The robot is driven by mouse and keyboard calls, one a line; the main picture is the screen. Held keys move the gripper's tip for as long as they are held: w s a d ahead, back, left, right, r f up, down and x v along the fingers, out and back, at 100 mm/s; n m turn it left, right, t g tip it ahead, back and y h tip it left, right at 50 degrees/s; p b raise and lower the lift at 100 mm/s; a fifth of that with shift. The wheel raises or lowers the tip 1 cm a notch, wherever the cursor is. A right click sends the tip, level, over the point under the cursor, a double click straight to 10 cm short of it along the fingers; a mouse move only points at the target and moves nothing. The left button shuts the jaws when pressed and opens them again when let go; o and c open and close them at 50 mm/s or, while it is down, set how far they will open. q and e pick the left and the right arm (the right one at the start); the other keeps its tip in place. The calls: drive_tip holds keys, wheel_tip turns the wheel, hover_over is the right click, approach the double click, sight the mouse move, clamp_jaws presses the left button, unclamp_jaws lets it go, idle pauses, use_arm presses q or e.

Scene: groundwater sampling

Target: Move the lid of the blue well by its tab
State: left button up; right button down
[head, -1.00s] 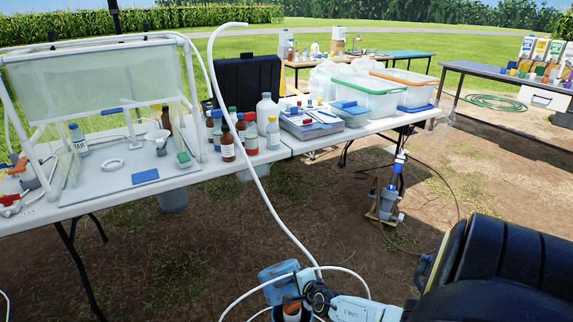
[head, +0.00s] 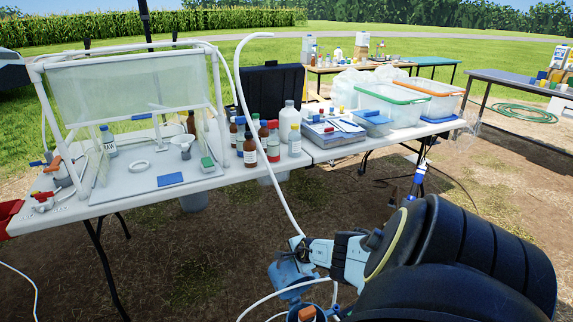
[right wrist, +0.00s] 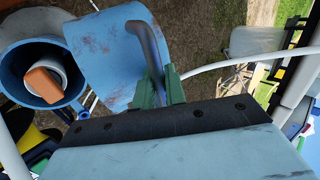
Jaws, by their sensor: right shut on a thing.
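The blue well (right wrist: 17,85) shows at the left of the right wrist view, open at the top, with a white pipe and an orange plug (right wrist: 43,84) inside. The plug also shows at the bottom edge of the head view (head: 307,313). The scuffed blue lid (right wrist: 105,50) stands beside the well's mouth, clear of the opening; it also shows in the head view (head: 285,272). My right gripper (right wrist: 160,88) is shut on the lid's grey curved tab (right wrist: 148,42). My left gripper is out of view.
A white hose (head: 262,150) rises past the right gripper, and another loops around the well. The white table (head: 120,200) with bottles and a clear enclosure stands beyond. Bare ground (head: 225,260) lies between the well and the table.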

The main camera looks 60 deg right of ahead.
drive_tip(key=shift+w+d, duration=0.15)
drive_tip(key=shift+w, duration=0.1)
drive_tip(key=c, duration=1.5)
unclamp_jaws()
drive_tip(key=shift+c, duration=0.2)
drive_tip(key=shift+s, duration=0.1)
